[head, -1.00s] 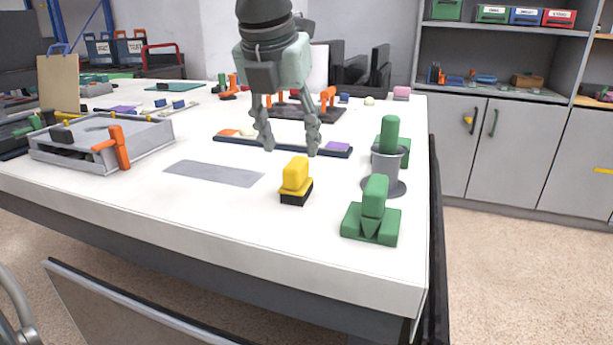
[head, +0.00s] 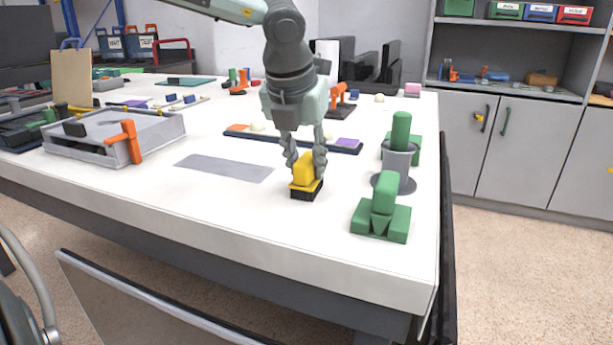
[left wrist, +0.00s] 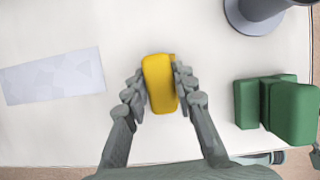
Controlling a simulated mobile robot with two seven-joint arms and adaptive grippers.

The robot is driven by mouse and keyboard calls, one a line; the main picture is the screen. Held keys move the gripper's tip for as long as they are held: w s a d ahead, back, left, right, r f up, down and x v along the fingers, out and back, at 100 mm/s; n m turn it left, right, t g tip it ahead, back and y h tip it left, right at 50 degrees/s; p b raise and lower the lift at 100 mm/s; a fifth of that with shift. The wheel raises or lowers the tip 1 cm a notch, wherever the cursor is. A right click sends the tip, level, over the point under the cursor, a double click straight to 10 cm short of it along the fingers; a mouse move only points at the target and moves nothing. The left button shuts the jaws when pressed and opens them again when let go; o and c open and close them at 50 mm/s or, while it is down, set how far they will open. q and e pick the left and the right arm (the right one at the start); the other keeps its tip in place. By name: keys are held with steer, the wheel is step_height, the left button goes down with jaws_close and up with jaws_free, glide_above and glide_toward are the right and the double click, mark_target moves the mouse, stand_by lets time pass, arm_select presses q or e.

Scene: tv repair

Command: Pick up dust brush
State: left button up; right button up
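The dust brush (head: 306,178) has a yellow handle and a black base, and it stands upright on the white table. My left gripper (head: 306,168) is above it with one finger on each side of the yellow handle. In the left wrist view the handle (left wrist: 160,84) lies between the two fingers (left wrist: 161,95), which appear to touch both its sides. The black base is hidden from above there. My right gripper is not in view.
Right of the brush stand a green block fixture (head: 382,212) and a grey cup with a green cylinder (head: 400,158). A grey mat (head: 224,167) lies to the left. A dark tray strip (head: 270,138) lies behind. The table front (head: 230,200) is clear.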

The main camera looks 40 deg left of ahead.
mark_target(310, 154)
arm_select(q)
jaws_close()
steer(key=shift+r, duration=0.1)
steer(key=shift+r, duration=0.25)
step_height(310, 154, up, 4)
steer(key=shift+w+f, duration=0.1)
steer(key=shift+f, duration=0.1)
steer(key=w+a+r, duration=0.1)
steer(key=a+r, duration=0.2)
steer(key=a, duration=0.2)
steer(key=w+a+r+p, duration=0.1)
steer(key=w+a+r, duration=0.1)
steer(key=a, duration=0.4)
steer(key=shift+r, duration=0.85)
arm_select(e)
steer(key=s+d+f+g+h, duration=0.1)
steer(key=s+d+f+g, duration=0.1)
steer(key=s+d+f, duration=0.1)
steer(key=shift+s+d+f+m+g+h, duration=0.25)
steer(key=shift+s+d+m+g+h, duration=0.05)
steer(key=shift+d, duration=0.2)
arm_select(q)
steer(key=shift+a, duration=0.1)
